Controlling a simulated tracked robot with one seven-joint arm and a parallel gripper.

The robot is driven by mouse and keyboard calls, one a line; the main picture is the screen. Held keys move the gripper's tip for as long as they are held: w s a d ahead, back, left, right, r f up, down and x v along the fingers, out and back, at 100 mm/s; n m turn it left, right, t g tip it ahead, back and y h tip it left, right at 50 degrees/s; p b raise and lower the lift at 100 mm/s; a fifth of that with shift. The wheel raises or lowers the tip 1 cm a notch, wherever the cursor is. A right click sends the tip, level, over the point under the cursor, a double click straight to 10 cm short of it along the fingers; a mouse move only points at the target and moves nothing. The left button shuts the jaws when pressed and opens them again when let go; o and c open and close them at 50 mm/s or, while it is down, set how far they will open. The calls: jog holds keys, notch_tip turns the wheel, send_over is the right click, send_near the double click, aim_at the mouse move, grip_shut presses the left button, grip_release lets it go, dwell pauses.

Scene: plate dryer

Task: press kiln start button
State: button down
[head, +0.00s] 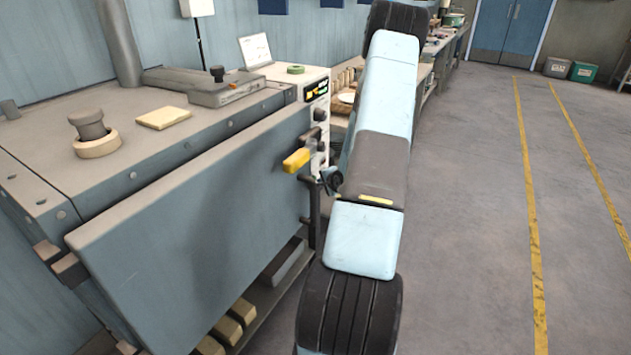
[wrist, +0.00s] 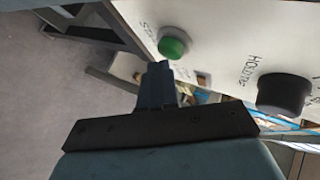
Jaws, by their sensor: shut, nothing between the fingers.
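The green start button (wrist: 173,43) sticks out from a white panel (wrist: 215,35) in the wrist view, with partly legible lettering beside it. My gripper (wrist: 158,67) is shut and empty. Its dark fingertips show just below and a little left of the button; I cannot tell if there is a gap in depth. In the head view my arm stands in front of the right end of the blue-grey kiln (head: 215,205), and my gripper (head: 331,180) is a small dark shape by the kiln's control panel (head: 318,115). The button cannot be made out there.
A black knob (wrist: 283,94) labelled "HOLDING" sits right of the button. A yellow handle (head: 297,160) sticks out from the kiln front, left of my gripper. Bricks (head: 228,330) lie on a low shelf. The floor to the right is clear, with yellow lines (head: 530,200).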

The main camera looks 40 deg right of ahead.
jog(key=shift+w+a+r, duration=0.2)
jog(key=shift+w, duration=0.2)
jog(key=shift+w+a+r, duration=0.15)
jog(key=shift+w, duration=0.2)
dwell(0.7)
jog(key=shift+s+d, duration=0.15)
jog(key=shift+s, duration=0.1)
dwell(0.4)
jog(key=shift+s+d+f, duration=0.1)
jog(key=shift+s+d, duration=0.25)
jog(key=shift+s, duration=0.55)
jog(key=shift+s+d+f, duration=0.1)
jog(key=shift+s+d, duration=0.25)
jog(key=shift+s, duration=0.5)
jog(key=shift+s+d+f, duration=0.1)
jog(key=shift+s+d, duration=0.25)
jog(key=shift+s, duration=0.55)
jog(key=shift+s, duration=0.1)
